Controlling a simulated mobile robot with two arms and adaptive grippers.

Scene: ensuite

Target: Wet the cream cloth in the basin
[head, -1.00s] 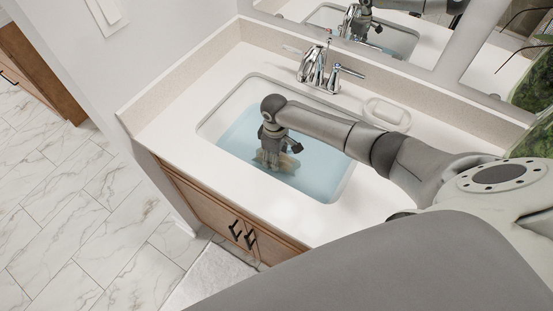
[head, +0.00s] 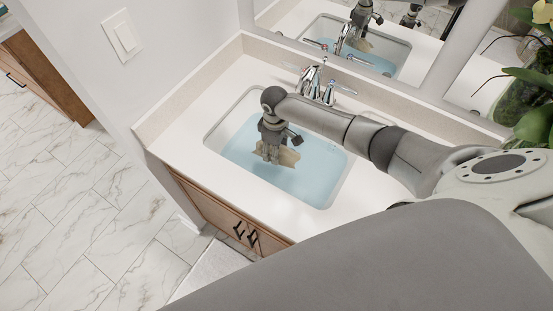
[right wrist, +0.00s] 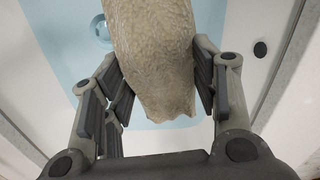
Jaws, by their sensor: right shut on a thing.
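The basin (head: 214,139) is set in the white counter and holds pale blue water (head: 318,172). My right gripper (head: 270,156) points down over the basin's left half, shut on the cream cloth (head: 290,157). In the right wrist view the cloth (right wrist: 153,50) is bunched between the fingers (right wrist: 163,90) and looks tan and textured, with water and the drain (right wrist: 101,28) behind it. I cannot tell whether the cloth's lower edge touches the water. My left gripper is not directly in view.
A chrome faucet (head: 318,84) stands behind the basin, below a mirror (head: 422,50) that reflects the basin and arm. A plant (head: 535,105) is at the right edge. Cabinet doors (head: 215,210) are under the counter. The counter's left end is clear.

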